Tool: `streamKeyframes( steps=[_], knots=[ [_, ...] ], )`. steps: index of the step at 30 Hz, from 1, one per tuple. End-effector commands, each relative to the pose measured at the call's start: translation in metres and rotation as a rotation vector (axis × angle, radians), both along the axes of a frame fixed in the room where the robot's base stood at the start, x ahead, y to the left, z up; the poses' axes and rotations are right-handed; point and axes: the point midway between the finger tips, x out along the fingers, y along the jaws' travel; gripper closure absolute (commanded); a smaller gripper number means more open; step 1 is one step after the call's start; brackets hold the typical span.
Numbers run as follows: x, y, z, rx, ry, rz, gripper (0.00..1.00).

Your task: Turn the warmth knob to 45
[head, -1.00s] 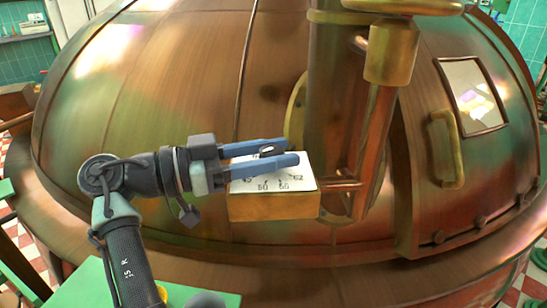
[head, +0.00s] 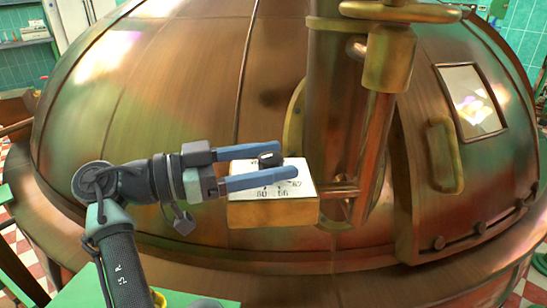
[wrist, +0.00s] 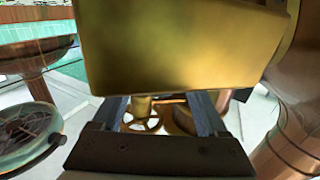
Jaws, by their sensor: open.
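The warmth knob (head: 269,159) is a small black knob on the white face of a dial plate (head: 245,167). The plate tops a brass box (head: 272,213) in front of the copper kettle. My gripper (head: 290,160) reaches in from the left with its two blue fingers spread wide. The knob shows between them, closer to the upper finger's tip, and the lower finger covers part of the scale. Small numbers show along the plate's front and right; I cannot read the knob's setting. In the wrist view the brass box (wrist: 185,45) fills the upper middle, and the knob is hidden.
The large copper kettle (head: 170,90) curves behind everything, with a brass handle (head: 443,150) and a small window (head: 470,100) at right.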

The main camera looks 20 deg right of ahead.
Motion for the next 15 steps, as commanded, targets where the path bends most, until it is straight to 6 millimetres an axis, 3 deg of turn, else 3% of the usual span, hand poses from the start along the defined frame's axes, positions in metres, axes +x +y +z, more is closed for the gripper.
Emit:
streamKeyframes(
  steps=[15],
  knots=[
    [0.008,0.104,0.002,-0.001,-0.001,0.003,0.24]
  ],
)
